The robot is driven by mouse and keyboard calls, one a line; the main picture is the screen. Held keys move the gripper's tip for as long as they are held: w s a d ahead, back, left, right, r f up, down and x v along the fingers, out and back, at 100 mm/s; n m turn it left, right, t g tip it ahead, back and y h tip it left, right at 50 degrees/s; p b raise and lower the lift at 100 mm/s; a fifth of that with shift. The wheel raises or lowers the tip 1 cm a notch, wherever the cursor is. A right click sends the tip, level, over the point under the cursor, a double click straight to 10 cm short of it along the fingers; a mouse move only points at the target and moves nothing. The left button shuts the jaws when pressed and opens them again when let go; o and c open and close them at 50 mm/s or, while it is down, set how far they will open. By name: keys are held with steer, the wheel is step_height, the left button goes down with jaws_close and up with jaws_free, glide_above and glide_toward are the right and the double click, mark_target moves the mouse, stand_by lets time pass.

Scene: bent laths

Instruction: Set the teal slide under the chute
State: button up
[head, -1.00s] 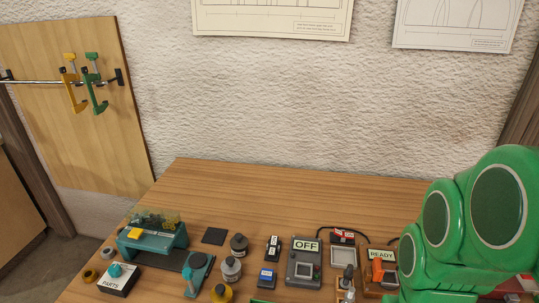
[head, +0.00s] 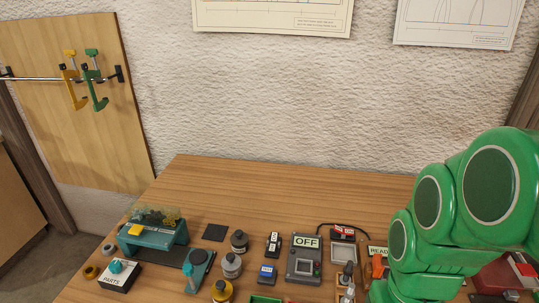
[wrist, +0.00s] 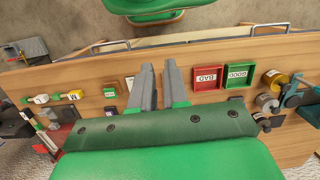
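The teal slide (head: 199,261) appears to be the flat teal piece at the right end of a dark track, beside a teal upright knob. The chute seems to be part of the teal bridge-like stand (head: 150,238) with a clear hopper on top, at the left of the table. The slide sits right of that stand, apart from it. Teal parts of this set also show at the right edge of the wrist view. My gripper (wrist: 162,85) is open and empty, with bare wood visible between its fingers. The gripper is not visible in the head view.
Several spools (head: 232,265) stand just right of the slide. A grey box marked OFF (head: 304,268) and a blue box (head: 267,275) lie further right. Red (wrist: 206,79) and green (wrist: 238,76) trays show in the wrist view. The rear table is clear.

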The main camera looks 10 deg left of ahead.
steer(key=w+a+n+y, duration=0.1)
steer(key=w+a, duration=0.3)
steer(key=a, duration=0.2)
steer(key=w+a+n+y, duration=0.2)
steer(key=w+a, duration=0.3)
steer(key=a, duration=0.1)
steer(key=w+a+n+g+y, duration=0.1)
steer(key=w+a, duration=0.4)
steer(key=a, duration=0.1)
steer(key=shift+r+n+y, duration=0.2)
steer(key=shift+n+y, duration=0.2)
jaws_close()
steer(key=w+a+f+g+y, duration=0.1)
steer(key=w+a+f+y, duration=0.2)
steer(key=w+a+f, duration=0.2)
steer(key=shift+w+a, duration=1.5)
steer(key=shift+a, duration=0.9)
steer(key=shift+a+f, duration=0.1)
steer(key=s+a+r+x, duration=0.1)
steer(key=r+x, duration=0.1)
steer(key=x, duration=1)
steer(key=shift+s+a+f, duration=0.2)
steer(key=shift+s+a, duration=0.05)
steer(key=shift+a, duration=0.3)
